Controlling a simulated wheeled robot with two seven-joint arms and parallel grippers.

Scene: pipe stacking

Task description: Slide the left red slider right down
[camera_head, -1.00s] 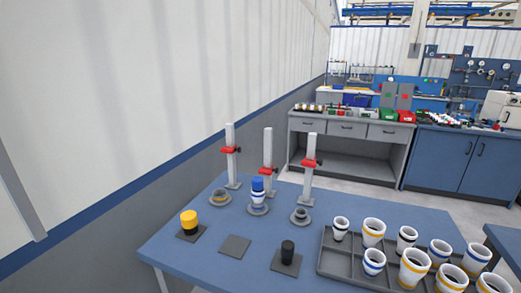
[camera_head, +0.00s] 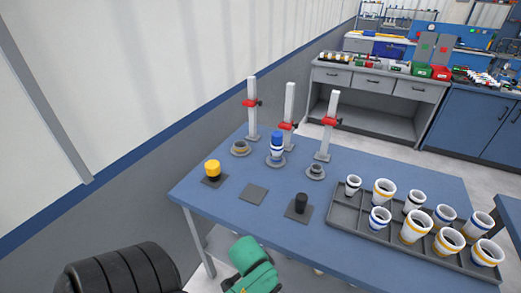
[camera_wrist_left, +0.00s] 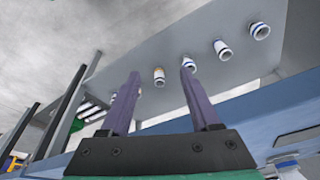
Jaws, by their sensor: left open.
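Three grey posts stand at the table's back left, each with a red slider: the left red slider (camera_head: 251,103), the middle one (camera_head: 286,126) and the right one (camera_head: 330,121). The left slider sits high on its post, above a grey ring base (camera_head: 240,148). A blue and white pipe stack (camera_head: 276,147) stands in front of the middle post. My left arm, black and green, shows at the bottom of the head view, apart from the posts. In the left wrist view my left gripper (camera_wrist_left: 160,73) is open and empty. My right gripper is not in view.
The blue table (camera_head: 350,255) holds a grey tray (camera_head: 346,216) with several banded white cups at right. A yellow-topped piece (camera_head: 212,170), an empty grey pad (camera_head: 253,194) and a black piece (camera_head: 301,203) line the front left. A wall borders the left.

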